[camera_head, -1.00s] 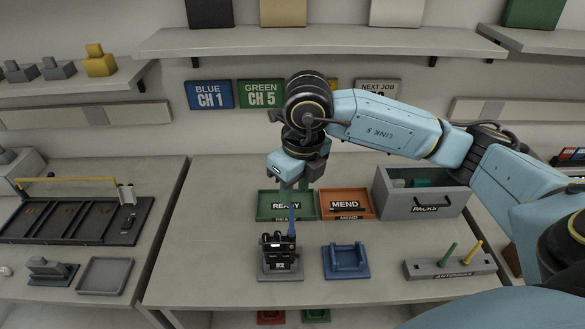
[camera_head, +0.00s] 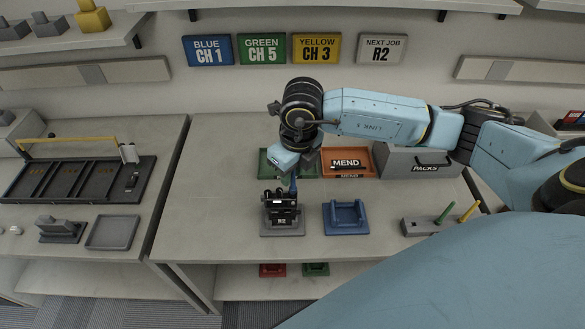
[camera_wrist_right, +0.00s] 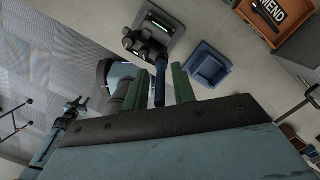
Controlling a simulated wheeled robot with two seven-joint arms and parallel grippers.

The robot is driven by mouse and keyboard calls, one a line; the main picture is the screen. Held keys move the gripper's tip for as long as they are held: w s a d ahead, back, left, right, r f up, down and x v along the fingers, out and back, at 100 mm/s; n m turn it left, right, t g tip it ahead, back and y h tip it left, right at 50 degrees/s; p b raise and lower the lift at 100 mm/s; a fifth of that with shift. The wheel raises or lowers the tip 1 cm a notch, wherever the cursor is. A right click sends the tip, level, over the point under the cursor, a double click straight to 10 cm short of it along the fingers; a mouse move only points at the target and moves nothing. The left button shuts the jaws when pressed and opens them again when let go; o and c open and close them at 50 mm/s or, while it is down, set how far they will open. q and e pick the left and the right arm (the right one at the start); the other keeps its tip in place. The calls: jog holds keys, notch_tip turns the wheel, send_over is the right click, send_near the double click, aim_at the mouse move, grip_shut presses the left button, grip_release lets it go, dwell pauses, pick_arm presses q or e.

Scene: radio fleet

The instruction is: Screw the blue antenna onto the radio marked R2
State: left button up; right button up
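The radio marked R2 (camera_head: 281,211) stands upright in a grey cradle on the bench. It also shows at the top of the wrist view (camera_wrist_right: 148,45). The blue antenna (camera_head: 294,185) stands upright at the radio's top right, and its lower end appears to meet the radio; the joint is too small to judge. My right gripper (camera_head: 295,172) is over the radio. In the wrist view, its two green fingers (camera_wrist_right: 161,82) stand either side of the blue antenna (camera_wrist_right: 159,88), with narrow gaps on both sides.
An empty blue cradle (camera_head: 346,217) sits right of the radio. The antenna block (camera_head: 425,227) holds a green and a yellow antenna. Behind are a green tray (camera_head: 268,164), the orange MEND tray (camera_head: 362,157) and the grey PACKS box (camera_head: 405,168). The wall sign reads NEXT JOB R2 (camera_head: 381,49).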

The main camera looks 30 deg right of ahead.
grip_shut()
jog(key=m, duration=0.4)
jog(key=shift+m+h, duration=0.3)
jog(key=shift+m, duration=0.1)
